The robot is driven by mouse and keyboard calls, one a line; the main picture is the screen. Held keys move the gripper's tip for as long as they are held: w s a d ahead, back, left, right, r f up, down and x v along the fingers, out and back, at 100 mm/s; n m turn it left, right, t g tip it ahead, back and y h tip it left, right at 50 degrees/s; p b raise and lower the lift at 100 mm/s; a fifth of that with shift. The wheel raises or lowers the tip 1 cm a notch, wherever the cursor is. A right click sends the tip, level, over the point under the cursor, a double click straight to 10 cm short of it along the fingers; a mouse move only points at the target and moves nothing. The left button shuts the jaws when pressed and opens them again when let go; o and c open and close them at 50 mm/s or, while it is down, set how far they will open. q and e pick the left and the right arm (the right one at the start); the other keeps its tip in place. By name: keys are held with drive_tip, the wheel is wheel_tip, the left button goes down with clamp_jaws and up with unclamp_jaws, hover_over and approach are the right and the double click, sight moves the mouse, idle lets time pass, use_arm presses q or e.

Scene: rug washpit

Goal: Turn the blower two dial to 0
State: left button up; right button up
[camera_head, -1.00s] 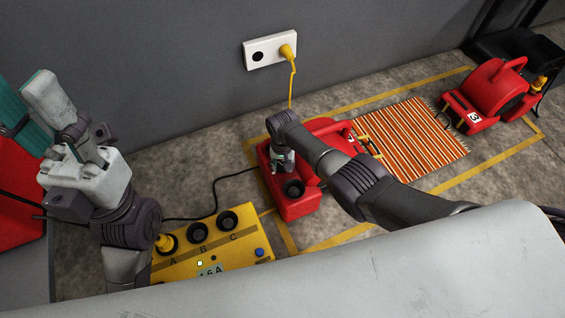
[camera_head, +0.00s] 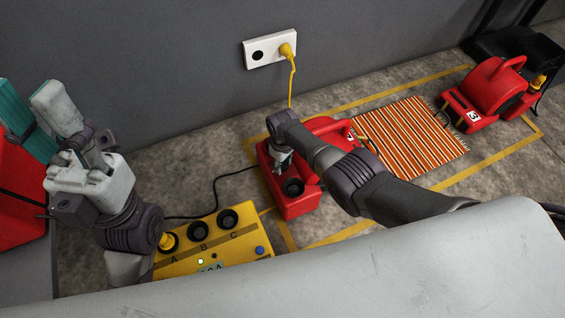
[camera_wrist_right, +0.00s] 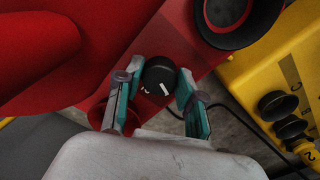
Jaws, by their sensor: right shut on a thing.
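A red blower (camera_head: 291,203) stands on the floor in the middle of the head view, partly hidden by my right arm. My right gripper (camera_head: 283,162) reaches down onto its top. In the right wrist view, the black dial (camera_wrist_right: 159,77) with white marks sits between the teal-padded fingers of my right gripper (camera_wrist_right: 160,100), which is shut on it. I cannot read the dial's setting. My left gripper (camera_head: 58,108) is raised at the left, away from the blower; its finger opening is not clear.
A yellow box (camera_head: 225,250) with sockets A, B and C stands at the front, a yellow plug (camera_head: 167,242) in A. A striped rug (camera_head: 410,140) lies to the right, before a red blower marked 3 (camera_head: 489,97). A white wall socket (camera_head: 258,55) holds a yellow plug.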

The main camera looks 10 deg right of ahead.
drive_tip(key=n, duration=0.3)
drive_tip(key=shift+n, duration=0.4)
drive_tip(key=shift+w, duration=0.1)
drive_tip(key=o, duration=0.9)
drive_tip(key=shift+c, duration=0.2)
wheel_tip(320, 180, up, 12)
idle(0.7)
